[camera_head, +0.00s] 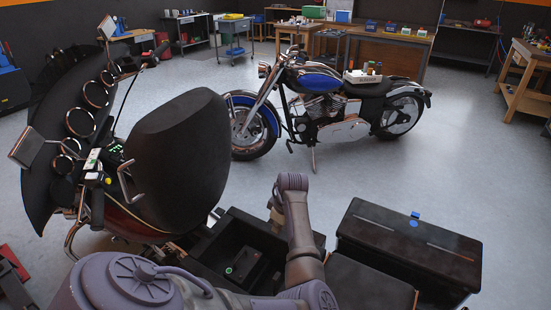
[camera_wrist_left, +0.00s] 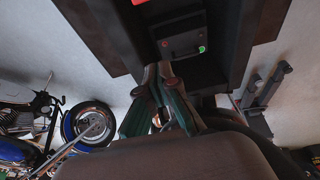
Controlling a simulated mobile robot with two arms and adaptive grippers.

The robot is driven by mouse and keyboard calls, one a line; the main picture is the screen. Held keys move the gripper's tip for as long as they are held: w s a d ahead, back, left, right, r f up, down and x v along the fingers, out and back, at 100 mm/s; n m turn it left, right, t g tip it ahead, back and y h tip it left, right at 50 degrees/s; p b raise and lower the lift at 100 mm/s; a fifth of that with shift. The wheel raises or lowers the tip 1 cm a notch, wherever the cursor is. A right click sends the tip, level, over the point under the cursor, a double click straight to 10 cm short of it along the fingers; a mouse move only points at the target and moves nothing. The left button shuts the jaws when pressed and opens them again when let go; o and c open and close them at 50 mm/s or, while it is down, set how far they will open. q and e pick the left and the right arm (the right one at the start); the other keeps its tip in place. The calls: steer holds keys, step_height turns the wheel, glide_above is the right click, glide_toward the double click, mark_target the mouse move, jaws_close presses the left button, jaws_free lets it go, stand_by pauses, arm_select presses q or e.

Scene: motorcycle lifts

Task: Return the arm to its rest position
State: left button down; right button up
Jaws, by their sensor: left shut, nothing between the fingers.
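My left arm (camera_head: 296,235) comes in from the lower left of the head view and bends up over an open black compartment. Its grey-purple wrist is at the top, and the gripper is mostly hidden behind it. In the left wrist view my left gripper (camera_wrist_left: 158,74) is shut, with its fingertips together and nothing between them. The compartment shows beyond the fingers, with a dark panel (camera_wrist_left: 185,50) that has a red and a green light. The fingers look apart from the panel. My right gripper is in neither view.
A large dashboard with round gauges (camera_head: 80,122) and a big black rounded body (camera_head: 178,150) stand close on the left. A black box (camera_head: 405,245) is at right. A blue motorcycle (camera_head: 325,108) stands beyond, with free grey floor (camera_head: 430,170) around it.

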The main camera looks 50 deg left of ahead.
arm_select(q)
steer(key=d+r, duration=0.2)
steer(key=r, duration=0.2)
steer(key=shift+w+d+r, duration=0.1)
steer(key=shift+d+r, duration=0.2)
steer(key=shift+d, duration=0.1)
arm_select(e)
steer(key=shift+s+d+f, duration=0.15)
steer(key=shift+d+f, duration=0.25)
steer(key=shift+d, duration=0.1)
